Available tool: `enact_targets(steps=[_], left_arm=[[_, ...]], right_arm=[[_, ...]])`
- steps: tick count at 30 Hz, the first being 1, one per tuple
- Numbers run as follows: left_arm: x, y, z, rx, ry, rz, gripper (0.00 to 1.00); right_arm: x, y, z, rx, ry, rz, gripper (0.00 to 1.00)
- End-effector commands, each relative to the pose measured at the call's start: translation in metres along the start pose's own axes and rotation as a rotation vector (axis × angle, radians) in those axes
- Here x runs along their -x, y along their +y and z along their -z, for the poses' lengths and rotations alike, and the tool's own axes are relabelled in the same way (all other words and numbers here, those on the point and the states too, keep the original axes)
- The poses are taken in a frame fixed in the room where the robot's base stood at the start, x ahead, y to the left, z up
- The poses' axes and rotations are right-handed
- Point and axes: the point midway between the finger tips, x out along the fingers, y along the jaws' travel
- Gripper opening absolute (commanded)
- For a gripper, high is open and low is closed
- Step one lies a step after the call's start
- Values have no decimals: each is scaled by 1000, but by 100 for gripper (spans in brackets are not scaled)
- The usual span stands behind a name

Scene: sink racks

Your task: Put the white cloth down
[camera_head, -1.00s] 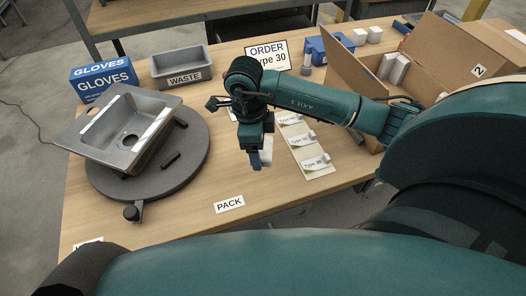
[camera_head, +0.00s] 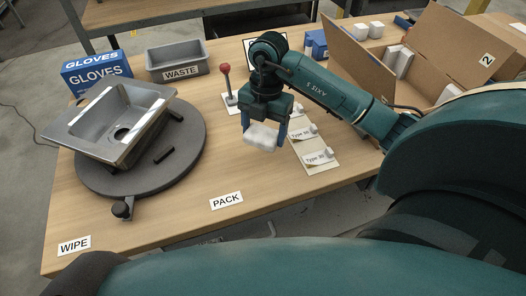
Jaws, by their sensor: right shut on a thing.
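The white cloth (camera_head: 262,136) is a small pale bundle between the fingers of my right gripper (camera_head: 265,127). The gripper points down and is shut on the cloth, right of the turntable and beyond the PACK label. I cannot tell whether the cloth touches the table (camera_head: 185,222) or hangs just above it. My left gripper is not in view.
A steel sink (camera_head: 108,122) sits tilted on a dark round turntable (camera_head: 180,165). A red-knobbed lever (camera_head: 225,82) stands close left of my right gripper. Type cards (camera_head: 318,157) lie to its right. A WASTE bin (camera_head: 177,62), GLOVES box (camera_head: 97,75) and open carton (camera_head: 445,50) stand behind. Bare table surrounds the PACK label (camera_head: 226,200).

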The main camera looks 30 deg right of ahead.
Motion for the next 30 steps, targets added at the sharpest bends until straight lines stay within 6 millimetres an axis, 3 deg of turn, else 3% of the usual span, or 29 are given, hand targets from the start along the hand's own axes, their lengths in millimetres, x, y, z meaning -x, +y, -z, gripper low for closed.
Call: enact_targets(steps=[3,16,27,28,30], left_arm=[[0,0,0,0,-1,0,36],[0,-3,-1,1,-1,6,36],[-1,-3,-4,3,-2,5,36],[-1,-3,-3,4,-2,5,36],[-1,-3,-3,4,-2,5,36]], right_arm=[[-21,0,-2,1,3,1,35],[-67,0,-7,3,1,0,35],[-72,0,-8,5,-1,-1,35],[-71,0,-8,5,-1,-1,74],[-71,0,-8,4,-1,-1,80]])
